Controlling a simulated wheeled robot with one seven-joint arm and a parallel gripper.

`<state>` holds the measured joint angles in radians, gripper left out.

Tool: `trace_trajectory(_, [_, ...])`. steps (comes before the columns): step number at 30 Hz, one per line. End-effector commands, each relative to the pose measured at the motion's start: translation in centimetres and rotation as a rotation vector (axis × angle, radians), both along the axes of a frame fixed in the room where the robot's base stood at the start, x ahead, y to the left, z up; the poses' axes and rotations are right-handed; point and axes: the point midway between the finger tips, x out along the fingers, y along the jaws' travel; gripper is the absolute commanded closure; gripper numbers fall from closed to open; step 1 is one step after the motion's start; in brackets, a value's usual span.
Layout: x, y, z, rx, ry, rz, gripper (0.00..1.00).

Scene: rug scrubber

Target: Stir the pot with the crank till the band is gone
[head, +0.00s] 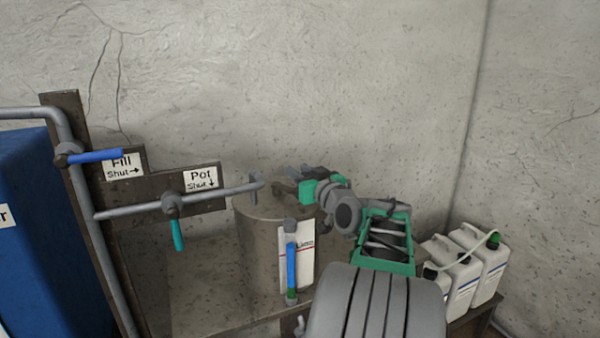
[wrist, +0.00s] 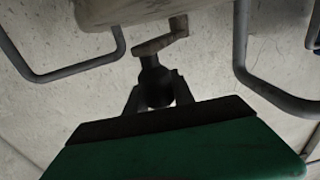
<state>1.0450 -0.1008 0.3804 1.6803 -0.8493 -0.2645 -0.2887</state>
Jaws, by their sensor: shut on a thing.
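The grey pot (head: 262,245) stands on the bench. Its sight tube (head: 291,262) on the front shows a long blue part above a short green part at the bottom. A white card (head: 307,252) with a red line stands behind the tube, its lettering partly hidden. My gripper (wrist: 156,98) is shut on the dark upright handle of the crank (wrist: 162,42); the crank's arm meets the handle's end in the wrist view. In the head view my gripper is over the pot's top, and it hides most of the crank.
The Fill valve's blue lever (head: 95,157) points right, along its Shut arrow. The Pot valve's teal lever (head: 178,235) points down, along its Shut arrow. A spout pipe (head: 225,192) reaches the pot's top. A blue tank (head: 35,230) is at left; white jugs (head: 488,268) stand at right.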

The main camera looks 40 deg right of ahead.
Motion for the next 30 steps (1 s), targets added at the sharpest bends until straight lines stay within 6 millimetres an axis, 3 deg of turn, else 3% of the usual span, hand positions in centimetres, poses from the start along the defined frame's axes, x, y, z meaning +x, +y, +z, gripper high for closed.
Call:
trace_trajectory(9, [-0.01,0.0,0.01,0.0,0.0,0.0,1.0])
trace_trajectory(30, [-0.01,0.0,0.02,0.0,0.0,0.0,1.0])
